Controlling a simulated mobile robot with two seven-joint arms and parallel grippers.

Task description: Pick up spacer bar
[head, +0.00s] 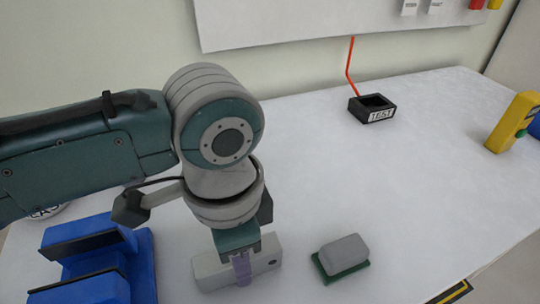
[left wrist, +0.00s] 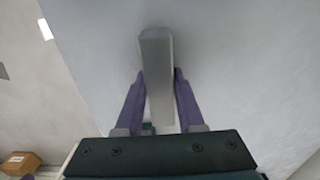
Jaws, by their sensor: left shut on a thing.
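The spacer bar (head: 211,272) is a light grey block with a dark hole near its right end, low in the head view. My left gripper (head: 243,270) comes down over it from above. In the left wrist view the bar (left wrist: 156,65) stands between the two purple fingers of the left gripper (left wrist: 159,85), which are shut on it. In the head view I cannot tell whether the bar touches the table. My right gripper is not in view.
A grey block on a green base (head: 343,254) lies right of the bar. A blue fixture (head: 140,270) with black strips stands at left. A black TEST box (head: 372,108) and a yellow device (head: 514,122) stand farther back. The white table's middle (head: 340,180) is clear.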

